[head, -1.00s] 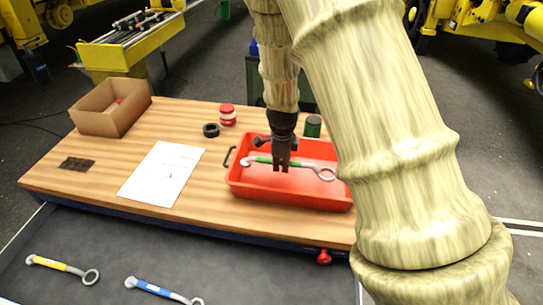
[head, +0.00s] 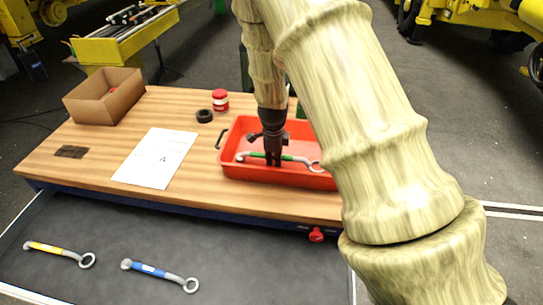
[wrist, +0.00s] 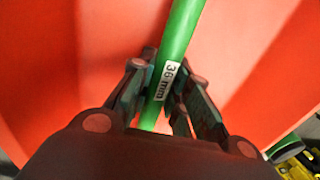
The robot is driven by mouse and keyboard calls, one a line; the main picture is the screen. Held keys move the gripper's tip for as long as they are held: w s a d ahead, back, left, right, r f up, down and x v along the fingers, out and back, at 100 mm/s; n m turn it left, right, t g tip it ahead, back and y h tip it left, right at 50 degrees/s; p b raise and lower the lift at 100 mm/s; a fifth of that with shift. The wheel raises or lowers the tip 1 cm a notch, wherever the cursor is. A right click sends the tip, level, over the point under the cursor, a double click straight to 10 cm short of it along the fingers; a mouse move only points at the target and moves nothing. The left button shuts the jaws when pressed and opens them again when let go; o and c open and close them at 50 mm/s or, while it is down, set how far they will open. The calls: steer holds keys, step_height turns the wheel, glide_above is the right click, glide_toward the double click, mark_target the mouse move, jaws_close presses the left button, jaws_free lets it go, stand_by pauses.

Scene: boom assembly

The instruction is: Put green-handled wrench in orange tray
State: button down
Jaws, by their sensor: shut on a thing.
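The green-handled wrench (head: 288,157) is inside the outline of the orange tray (head: 233,167) in the head view. I cannot tell whether it touches the tray floor. My gripper (head: 273,163) points down and is shut on the wrench's handle. In the wrist view, the green handle (wrist: 181,37) with a "36 mm" label runs between the fingers of my gripper (wrist: 160,100), with the orange tray (wrist: 70,50) filling the background. The wrench's ring end shows at the right, by the tray's right side, partly near my arm.
A yellow-handled wrench (head: 60,252) and a blue-handled wrench (head: 160,273) lie on the dark surface in front. A cardboard box (head: 105,98), a paper sheet (head: 156,158), a black ring (head: 204,116) and a red-and-white container (head: 220,100) stand or lie on the wooden table (head: 100,148).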

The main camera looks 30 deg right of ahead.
steer(key=s+r, duration=0.1)
steer(key=s, duration=0.2)
steer(key=shift+d+r, duration=0.1)
steer(key=shift+r, duration=0.25)
steer(key=shift+w+f, duration=0.3)
steer(key=c, duration=1.8)
jaws_free()
steer(key=shift+w+f, duration=0.7)
steer(key=shift+w, duration=0.3)
steer(key=o, duration=0.3)
steer(key=shift+o, duration=1.1)
steer(key=shift+s+r, duration=0.5)
steer(key=shift+s, duration=0.25)
steer(key=shift+w+f, duration=0.15)
steer(key=shift+w, duration=0.35)
step_height(320, 180, up, 12)
steer(key=s+a, duration=0.1)
steer(key=s, duration=0.2)
steer(key=shift+a, duration=0.35)
